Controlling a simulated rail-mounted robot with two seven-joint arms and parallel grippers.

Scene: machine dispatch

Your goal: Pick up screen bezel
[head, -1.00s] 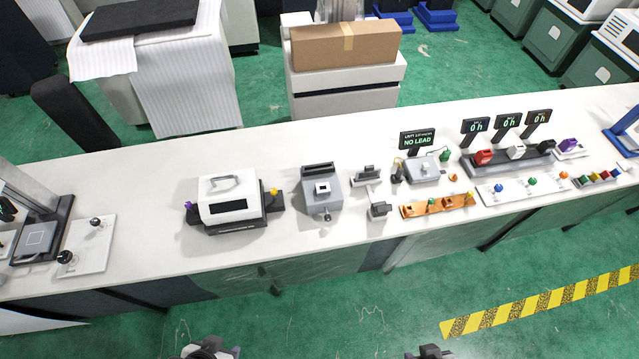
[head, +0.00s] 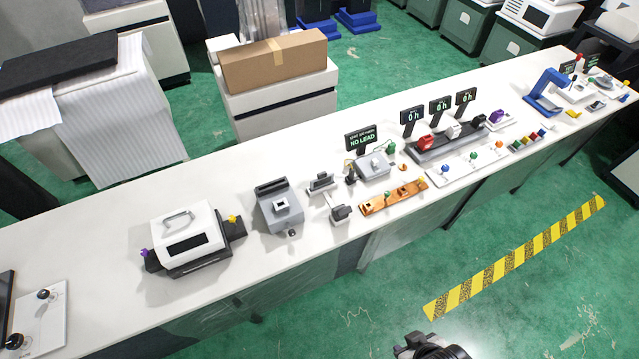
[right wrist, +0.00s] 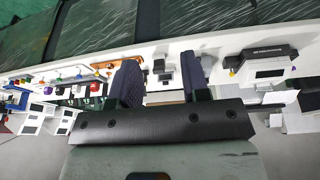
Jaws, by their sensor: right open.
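I cannot single out the screen bezel among the small parts on the long white bench (head: 330,225). Small devices and parts stand at the bench's far right end, beside a blue stand (head: 546,88), too small to tell apart. My right gripper (head: 430,348) shows only partly at the bottom edge of the head view, over the green floor in front of the bench. In the right wrist view its two dark fingers (right wrist: 160,82) are apart with nothing held between them. My left gripper is not in view.
On the bench stand a white-and-black machine (head: 183,238), a grey device (head: 279,213), an orange tray (head: 393,197) and a black rack with coloured parts (head: 445,141). A cardboard box (head: 274,60) sits behind. The floor by the yellow-black strip (head: 515,257) is clear.

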